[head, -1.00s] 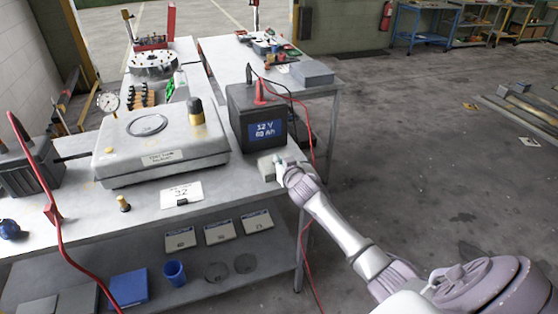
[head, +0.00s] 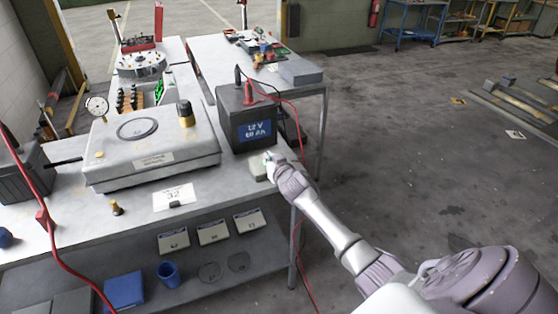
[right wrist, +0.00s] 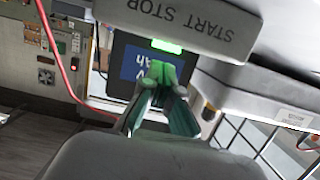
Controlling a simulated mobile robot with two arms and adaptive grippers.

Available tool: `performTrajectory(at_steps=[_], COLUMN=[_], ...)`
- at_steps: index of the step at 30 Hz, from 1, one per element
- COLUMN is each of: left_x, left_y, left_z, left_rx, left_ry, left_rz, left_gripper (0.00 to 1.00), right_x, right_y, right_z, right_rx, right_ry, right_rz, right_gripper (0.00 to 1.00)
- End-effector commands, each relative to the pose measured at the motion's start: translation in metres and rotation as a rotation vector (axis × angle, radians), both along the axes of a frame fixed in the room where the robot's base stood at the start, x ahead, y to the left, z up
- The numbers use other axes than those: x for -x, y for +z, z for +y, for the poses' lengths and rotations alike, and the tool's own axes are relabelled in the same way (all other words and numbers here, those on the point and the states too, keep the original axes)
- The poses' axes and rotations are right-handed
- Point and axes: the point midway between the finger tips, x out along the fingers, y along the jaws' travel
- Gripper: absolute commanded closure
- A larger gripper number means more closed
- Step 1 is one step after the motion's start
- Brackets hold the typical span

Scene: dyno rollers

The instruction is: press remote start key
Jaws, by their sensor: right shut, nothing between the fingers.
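The remote is a small grey box (head: 259,169) on the table in front of the black battery. In the right wrist view the remote (right wrist: 180,20) fills the top, with START and STOP lettering upside down. A bright green key (right wrist: 166,46) shows at the lower edge of its visible face. My right gripper (head: 268,157) is at the remote's right end in the head view. In the right wrist view its green-tinted fingertips (right wrist: 158,72) are together and empty, just below the green key. I cannot tell whether they touch it. My left gripper is not in view.
The battery (head: 250,125) with a 12 V label and red and black leads stands just behind the remote. A grey housing (head: 150,150) and a 32 card (head: 174,196) are to the left. A red cable (head: 298,235) hangs at the table's right edge.

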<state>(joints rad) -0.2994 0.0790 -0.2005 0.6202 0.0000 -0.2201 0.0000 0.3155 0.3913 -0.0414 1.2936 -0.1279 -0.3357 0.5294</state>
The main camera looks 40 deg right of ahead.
Motion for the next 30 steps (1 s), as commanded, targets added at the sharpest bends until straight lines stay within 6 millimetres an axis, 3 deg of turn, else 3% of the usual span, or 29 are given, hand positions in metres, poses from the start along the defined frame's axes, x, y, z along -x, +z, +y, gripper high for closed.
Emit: performTrajectory(at_steps=[1,3,15,21,30], left_x=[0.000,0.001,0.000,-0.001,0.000], left_y=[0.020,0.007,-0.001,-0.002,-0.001], left_z=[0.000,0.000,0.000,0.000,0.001], left_rx=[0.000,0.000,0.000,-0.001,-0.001], left_ry=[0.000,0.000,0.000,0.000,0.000], left_rz=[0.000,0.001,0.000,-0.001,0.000], left_gripper=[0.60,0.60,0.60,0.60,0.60], right_x=[-0.004,0.013,0.079,0.090,0.091], right_y=[0.027,0.015,0.037,0.042,0.042], right_z=[-0.001,0.003,0.018,0.021,0.021], right_rx=[0.002,0.002,0.003,0.003,0.004], right_ry=[0.000,0.002,0.001,0.002,0.001], right_rz=[-0.010,-0.007,-0.015,-0.016,-0.017], right_gripper=[1.00,1.00,1.00,1.00,1.00])
